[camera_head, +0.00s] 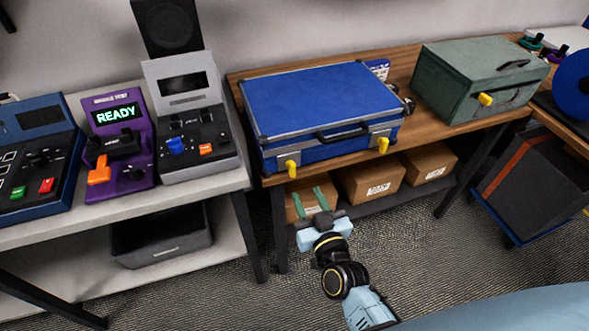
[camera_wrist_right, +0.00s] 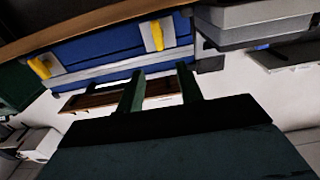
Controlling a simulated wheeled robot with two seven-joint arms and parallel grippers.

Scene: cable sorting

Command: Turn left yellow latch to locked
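A blue case (camera_head: 325,100) with silver edges lies closed on the wooden table. Its left yellow latch (camera_head: 292,168) hangs upright on a metal plate at the left of the front face. Its right yellow latch (camera_head: 383,145) also stands upright. My right gripper (camera_head: 316,198) is open and empty, its two green fingers apart, in front of and below the left latch, not touching it. The fingers (camera_wrist_right: 159,90) also show in the right wrist view, below the upside-down case; the left latch (camera_wrist_right: 155,35) is above them, the right latch (camera_wrist_right: 42,67) further left. My left gripper is out of view.
Cardboard boxes (camera_head: 372,180) sit on the shelf under the table (camera_head: 440,131). A green box (camera_head: 470,75) with a yellow latch stands right of the case. A white bench (camera_head: 215,190) with consoles stands at left, close to the case.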

